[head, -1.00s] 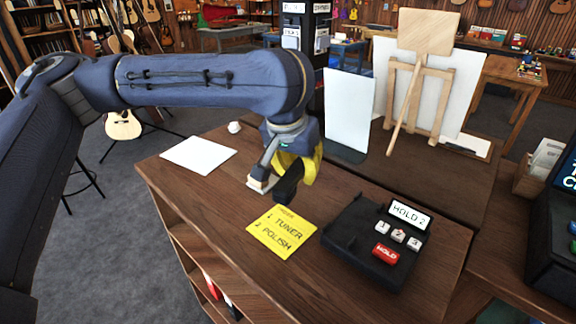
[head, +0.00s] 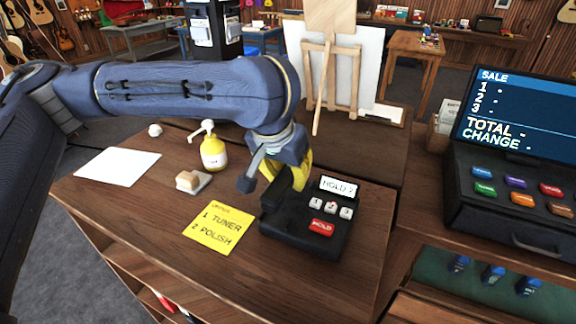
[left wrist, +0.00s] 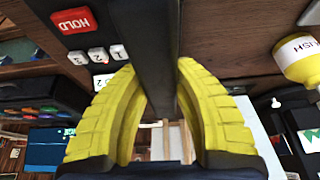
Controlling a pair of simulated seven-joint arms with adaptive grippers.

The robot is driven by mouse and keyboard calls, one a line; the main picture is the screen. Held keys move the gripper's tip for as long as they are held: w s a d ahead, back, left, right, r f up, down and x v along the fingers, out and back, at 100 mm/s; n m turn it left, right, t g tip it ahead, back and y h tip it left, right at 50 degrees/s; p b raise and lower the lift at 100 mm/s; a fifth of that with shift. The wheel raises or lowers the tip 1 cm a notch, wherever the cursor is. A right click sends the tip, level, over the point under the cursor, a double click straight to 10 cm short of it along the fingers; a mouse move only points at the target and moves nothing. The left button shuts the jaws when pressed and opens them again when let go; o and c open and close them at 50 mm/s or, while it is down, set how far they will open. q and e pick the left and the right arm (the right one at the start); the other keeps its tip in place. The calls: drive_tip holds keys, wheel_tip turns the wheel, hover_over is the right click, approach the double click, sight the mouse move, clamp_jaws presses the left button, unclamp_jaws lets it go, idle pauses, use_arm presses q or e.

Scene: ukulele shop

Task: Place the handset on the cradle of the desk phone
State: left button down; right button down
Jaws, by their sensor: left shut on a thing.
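The black desk phone (head: 310,239) stands on the wooden counter, with a HOLD 2 display, three white number keys and a red HOLD key. My left gripper (head: 300,176), with yellow fingers, is over the phone's left, cradle side. It is shut on the black handset (head: 277,191). In the left wrist view the handset (left wrist: 155,45) runs as a dark bar between the yellow fingers (left wrist: 158,100), with the phone keys beside it. The handset hides much of the cradle; I cannot tell whether they touch. My right gripper is not in view.
A yellow note (head: 219,228) lies left of the phone. Behind it are a sponge-like block (head: 190,180), a yellow pump bottle (head: 214,153) and white paper (head: 117,166). A cash register (head: 510,170) stands to the right. An easel (head: 330,80) stands behind.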

sight(291, 198)
use_arm(q)
drive_tip(key=shift+f, duration=1.95)
drive_tip(key=shift+f, duration=0.6)
drive_tip(key=c, duration=1)
unclamp_jaws()
